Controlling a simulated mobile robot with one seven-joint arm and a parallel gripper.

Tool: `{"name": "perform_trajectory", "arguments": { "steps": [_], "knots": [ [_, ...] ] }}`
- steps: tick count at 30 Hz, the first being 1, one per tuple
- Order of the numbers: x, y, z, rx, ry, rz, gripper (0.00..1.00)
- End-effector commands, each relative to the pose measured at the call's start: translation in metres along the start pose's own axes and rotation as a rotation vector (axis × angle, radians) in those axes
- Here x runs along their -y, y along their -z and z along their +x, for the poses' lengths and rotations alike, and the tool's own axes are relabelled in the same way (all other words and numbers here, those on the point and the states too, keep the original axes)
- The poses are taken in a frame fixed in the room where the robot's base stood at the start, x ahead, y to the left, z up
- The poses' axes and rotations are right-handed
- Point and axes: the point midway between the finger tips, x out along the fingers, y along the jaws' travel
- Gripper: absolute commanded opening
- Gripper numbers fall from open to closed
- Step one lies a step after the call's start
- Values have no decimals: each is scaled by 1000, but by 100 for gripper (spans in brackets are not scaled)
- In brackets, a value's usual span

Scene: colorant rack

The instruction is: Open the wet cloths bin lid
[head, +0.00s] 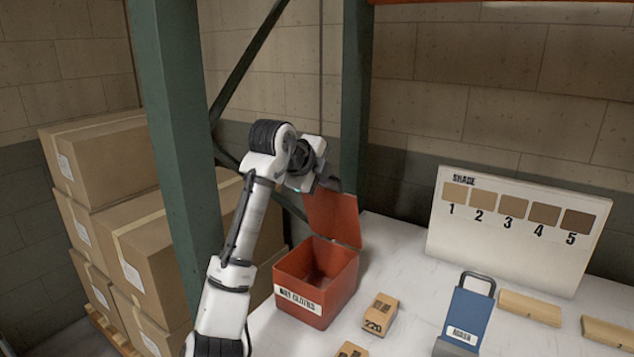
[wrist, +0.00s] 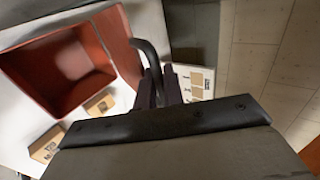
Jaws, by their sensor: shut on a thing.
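The red wet cloths bin (head: 341,290) stands on the white bench, with a white label reading CLOTHS on its front. Its lid (head: 335,218) is raised at the back, about upright, and the empty-looking inside shows. In the wrist view the open bin (wrist: 40,88) is at left, with the lid (wrist: 118,42) beside it. A dark curved handle (wrist: 147,50) runs from the lid to between my fingers. My gripper (head: 330,184) is at the top of the lid, shut on this handle; the fingers also show in the wrist view (wrist: 159,88).
A wooden block marked 220 (head: 379,312) lies right of the bin, with another block (head: 352,349) in front. A blue handled item (head: 467,312) and a shade board (head: 515,240) stand further right. A green post (head: 178,130) and cardboard boxes (head: 160,250) are at left.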

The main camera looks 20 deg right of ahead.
Motion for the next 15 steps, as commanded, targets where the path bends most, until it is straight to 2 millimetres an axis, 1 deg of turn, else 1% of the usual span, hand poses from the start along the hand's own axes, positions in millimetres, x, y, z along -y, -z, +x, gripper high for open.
{"name": "perform_trajectory", "arguments": {
  "steps": [1, 6, 15],
  "knots": [
    [7, 0, 2, 0, -24, -1, 0],
    [16, 1, 10, 0, -84, -1, 0],
    [20, 0, 16, 0, -123, -1, 0]
  ]
}}
